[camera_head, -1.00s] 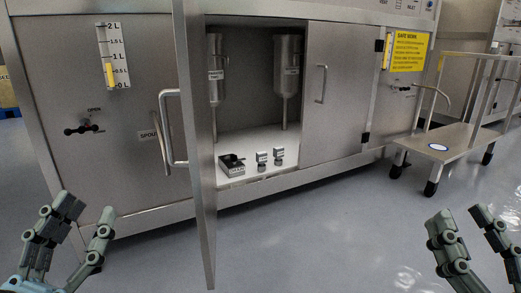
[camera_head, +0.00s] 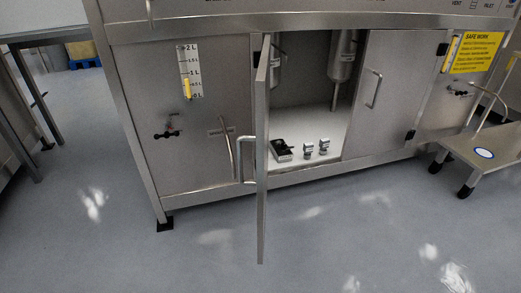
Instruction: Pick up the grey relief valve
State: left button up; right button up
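Two small grey fittings, the left one (camera_head: 308,151) and the right one (camera_head: 324,147), stand side by side on the white cabinet floor (camera_head: 305,122). A black-and-grey block (camera_head: 281,150) lies just left of them. They are too small for me to tell which is the relief valve. All three sit near the front edge of the open cabinet, apart from each other. Neither of my grippers is in the head view now.
The open cabinet door (camera_head: 262,190) sticks out toward me, just left of the fittings. Two steel vessels, one of them (camera_head: 342,60) clearer, hang inside. The right door (camera_head: 390,95) is shut. A cart (camera_head: 495,150) stands at the right. The floor in front is clear.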

aim_at(308, 148)
jog(key=i+l+u, duration=0.15)
jog(key=l+u, duration=0.25)
jog(key=i+l+u, duration=0.1)
jog(key=u, duration=0.3)
jog(key=l+u, duration=0.75)
